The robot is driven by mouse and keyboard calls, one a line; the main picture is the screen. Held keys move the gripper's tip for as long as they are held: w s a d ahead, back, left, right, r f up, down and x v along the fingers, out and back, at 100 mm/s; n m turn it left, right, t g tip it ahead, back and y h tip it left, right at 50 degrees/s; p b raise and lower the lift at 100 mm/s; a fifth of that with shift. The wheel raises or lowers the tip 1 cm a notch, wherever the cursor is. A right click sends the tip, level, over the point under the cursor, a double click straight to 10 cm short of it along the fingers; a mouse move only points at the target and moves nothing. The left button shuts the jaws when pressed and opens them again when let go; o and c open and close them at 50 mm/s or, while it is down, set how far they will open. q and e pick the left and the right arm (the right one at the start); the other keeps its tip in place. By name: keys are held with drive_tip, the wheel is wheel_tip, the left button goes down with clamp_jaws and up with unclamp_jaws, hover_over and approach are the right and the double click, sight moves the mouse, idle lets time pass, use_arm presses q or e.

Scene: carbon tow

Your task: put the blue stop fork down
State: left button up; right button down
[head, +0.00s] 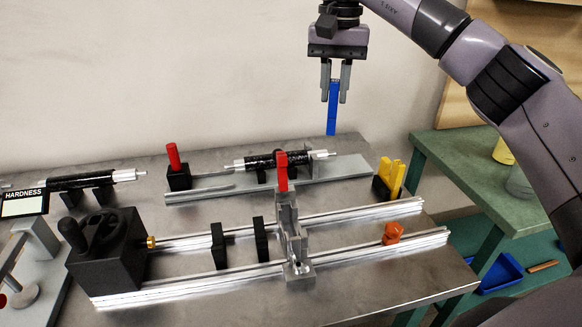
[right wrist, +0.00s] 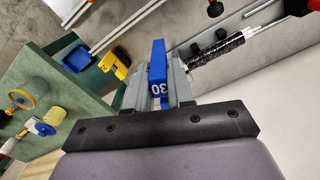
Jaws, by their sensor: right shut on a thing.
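The blue stop fork (head: 332,108) hangs upright below my right gripper (head: 336,92), which is shut on its upper part. Its lower end is near the back edge of the metal table in the head view; I cannot tell whether it touches. My left gripper is not in view.
The metal table (head: 350,285) carries a rail fixture (head: 340,262) with a red-topped clamp (head: 282,170). Yellow forks (head: 391,175) stand in a black holder at right. A black roll (head: 275,160) lies behind. A green table (head: 470,165) stands right.

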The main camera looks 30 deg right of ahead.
sight(332, 124)
wheel_tip(332, 124, down, 7)
drive_tip(key=b, duration=0.2)
drive_tip(key=shift+f+b, duration=0.15)
drive_tip(key=shift+b, duration=0.2)
drive_tip(key=shift+f+b, duration=0.55)
drive_tip(key=shift+f, duration=5.6)
drive_tip(key=shift+f, duration=0.1)
drive_tip(key=c, duration=1)
unclamp_jaws()
wheel_tip(332, 124, up, 12)
drive_tip(key=shift+f+p, duration=0.15)
drive_tip(key=shift+p, duration=0.45)
drive_tip(key=shift+r, duration=0.25)
